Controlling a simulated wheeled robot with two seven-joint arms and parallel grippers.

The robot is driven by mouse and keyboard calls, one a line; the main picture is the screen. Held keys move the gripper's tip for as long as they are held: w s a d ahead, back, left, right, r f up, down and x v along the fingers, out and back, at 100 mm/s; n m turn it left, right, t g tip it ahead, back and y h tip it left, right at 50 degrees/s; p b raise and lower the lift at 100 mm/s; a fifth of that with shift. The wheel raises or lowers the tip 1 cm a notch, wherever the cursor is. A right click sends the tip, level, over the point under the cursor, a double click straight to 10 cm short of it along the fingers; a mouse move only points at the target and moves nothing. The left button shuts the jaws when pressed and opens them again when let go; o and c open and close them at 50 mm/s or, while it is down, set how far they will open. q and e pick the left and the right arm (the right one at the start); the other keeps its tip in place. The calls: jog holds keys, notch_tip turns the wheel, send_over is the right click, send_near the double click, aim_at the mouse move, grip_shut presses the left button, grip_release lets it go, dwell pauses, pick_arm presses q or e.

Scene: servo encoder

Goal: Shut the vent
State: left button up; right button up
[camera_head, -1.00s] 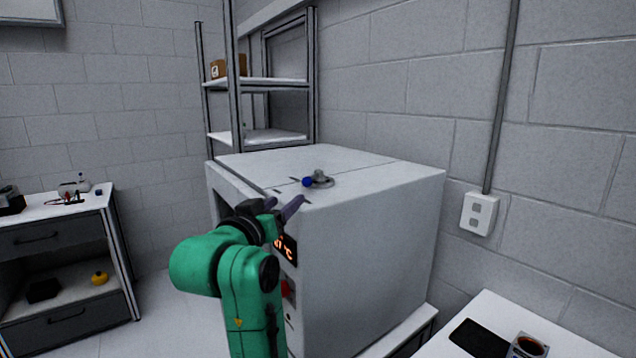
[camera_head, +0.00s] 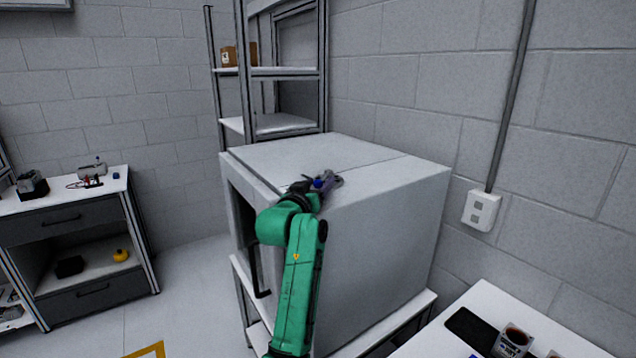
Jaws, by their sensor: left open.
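My green left arm covers part of the cabinet's front. My right gripper is out of view.
A metal shelf rack (camera_head: 270,124) with a brown box (camera_head: 229,56) stands behind the cabinet. A drawer bench (camera_head: 75,213) stands left. The cabinet's rear top is clear.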

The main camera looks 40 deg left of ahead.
pick_arm(q)
grip_shut()
dwell(1.3)
